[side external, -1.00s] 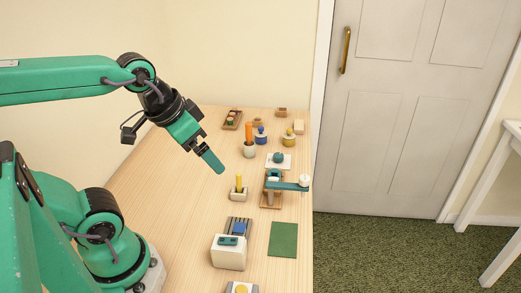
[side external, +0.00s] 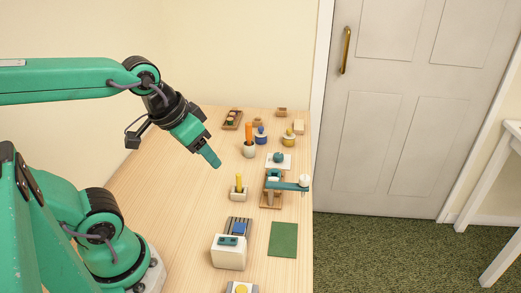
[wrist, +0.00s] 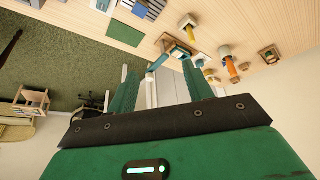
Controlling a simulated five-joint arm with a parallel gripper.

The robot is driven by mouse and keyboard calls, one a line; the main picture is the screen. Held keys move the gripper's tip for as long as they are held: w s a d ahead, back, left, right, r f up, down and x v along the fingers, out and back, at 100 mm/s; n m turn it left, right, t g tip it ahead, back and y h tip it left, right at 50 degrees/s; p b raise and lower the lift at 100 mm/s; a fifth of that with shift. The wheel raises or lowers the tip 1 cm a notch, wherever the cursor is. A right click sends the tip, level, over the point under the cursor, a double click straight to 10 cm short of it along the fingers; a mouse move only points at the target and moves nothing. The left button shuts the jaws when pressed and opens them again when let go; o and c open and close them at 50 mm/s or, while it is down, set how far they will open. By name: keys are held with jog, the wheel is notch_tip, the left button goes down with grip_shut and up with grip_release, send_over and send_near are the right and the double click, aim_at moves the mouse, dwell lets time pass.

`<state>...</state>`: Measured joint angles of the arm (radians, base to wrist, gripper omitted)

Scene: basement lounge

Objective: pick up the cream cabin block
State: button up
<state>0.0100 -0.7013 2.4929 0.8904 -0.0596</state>
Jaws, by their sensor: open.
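A small cream block (side external: 299,127) lies near the far right corner of the table; it looks like the cream cabin block, but it is too small to be certain. My gripper (side external: 211,158) hangs over the middle of the table, tilted down to the right, well short of that block and apart from everything. In the wrist view my gripper (wrist: 160,86) shows its two green fingers spread, with nothing held between them. I cannot make out the cream block clearly in the wrist view.
A teal-armed wooden stand (side external: 270,197), a holder with a yellow peg (side external: 239,194), a cup with an orange stick (side external: 249,150) and blue and yellow knobbed pots stand nearby. A white box (side external: 229,257) and green mat (side external: 283,239) are nearer. The table's left side is clear.

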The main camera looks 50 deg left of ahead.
jog(key=w+d+f+n+g, duration=0.2)
jog(key=w+f+n+g, duration=0.15)
jog(key=f, duration=0.25)
jog(key=n+g, duration=0.2)
jog(key=n, duration=0.3)
send_over(239, 227)
jog(key=f, duration=0.8)
jog(key=shift+s+d+f, duration=0.1)
jog(key=shift+d+f, duration=0.1)
jog(key=shift+f, duration=0.1)
jog(key=shift+f, duration=1.2)
jog(key=shift+f, duration=0.1)
jog(key=shift+m, duration=0.25)
jog(key=shift+a+f, duration=0.1)
jog(key=shift+f, duration=2.4)
jog(key=shift+c, duration=0.2)
jog(key=c, duration=0.9)
